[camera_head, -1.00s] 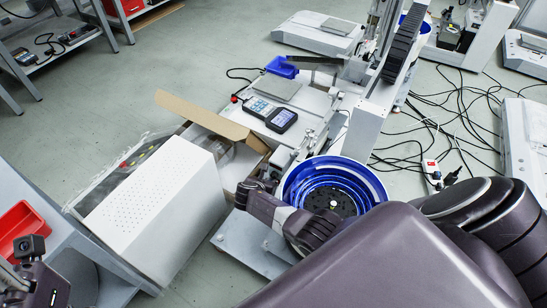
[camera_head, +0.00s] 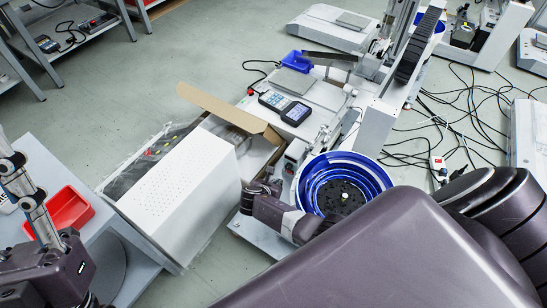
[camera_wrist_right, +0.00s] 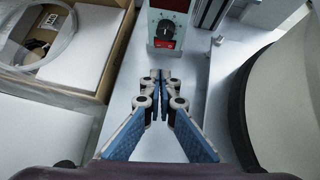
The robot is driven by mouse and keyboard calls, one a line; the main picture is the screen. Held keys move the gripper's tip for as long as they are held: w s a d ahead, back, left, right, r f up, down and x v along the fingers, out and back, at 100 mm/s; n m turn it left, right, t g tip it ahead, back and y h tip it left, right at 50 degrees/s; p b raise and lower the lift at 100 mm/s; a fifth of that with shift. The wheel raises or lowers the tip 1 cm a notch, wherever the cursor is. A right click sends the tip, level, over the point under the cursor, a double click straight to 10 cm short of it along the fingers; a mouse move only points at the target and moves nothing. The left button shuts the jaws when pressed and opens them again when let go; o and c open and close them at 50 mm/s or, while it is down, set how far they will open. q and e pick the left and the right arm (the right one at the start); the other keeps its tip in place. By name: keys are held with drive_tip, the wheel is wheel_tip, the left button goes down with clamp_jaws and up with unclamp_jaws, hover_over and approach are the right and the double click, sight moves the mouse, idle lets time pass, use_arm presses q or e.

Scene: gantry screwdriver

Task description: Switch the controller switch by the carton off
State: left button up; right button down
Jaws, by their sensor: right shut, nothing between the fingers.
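The controller (camera_wrist_right: 171,20) is a pale box with a red display, a round knob and a red switch (camera_wrist_right: 164,44) low on its front. It stands between the carton and the blue bowl; in the head view the controller (camera_head: 295,152) shows small. The open cardboard carton (camera_wrist_right: 100,75) is to its left, with a raised flap in the head view (camera_head: 228,112). My right gripper (camera_wrist_right: 160,76) is shut and empty, its tips just short of the switch and apart from it in the picture. In the head view my right gripper (camera_head: 262,190) is beside the bowl. My left gripper (camera_head: 18,180) is at the left edge, its jaws unclear.
The blue feeder bowl (camera_head: 345,185) is close to my right gripper. A large white box (camera_head: 180,185) stands left of the carton. A handheld keypad unit (camera_head: 285,106) lies on the machine base behind. A red tray (camera_head: 65,212) is near my left arm. Cables lie on the floor at right.

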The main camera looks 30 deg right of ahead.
use_arm(q)
drive_tip(key=w+d+f+g+y+p, duration=0.1)
drive_tip(key=w+f+g+y+p, duration=0.1)
drive_tip(key=w+f+g, duration=0.5)
drive_tip(key=w+f+y, duration=0.1)
drive_tip(key=w+f, duration=0.2)
drive_tip(key=f, duration=0.1)
drive_tip(key=shift+w+d+f+g+p, duration=0.15)
drive_tip(key=shift+f+g+p, duration=0.15)
drive_tip(key=shift+g+p, duration=0.1)
use_arm(e)
drive_tip(key=v, duration=0.4)
drive_tip(key=shift+s+a+r, duration=0.1)
drive_tip(key=shift+a+r, duration=0.05)
drive_tip(key=shift+a, duration=0.05)
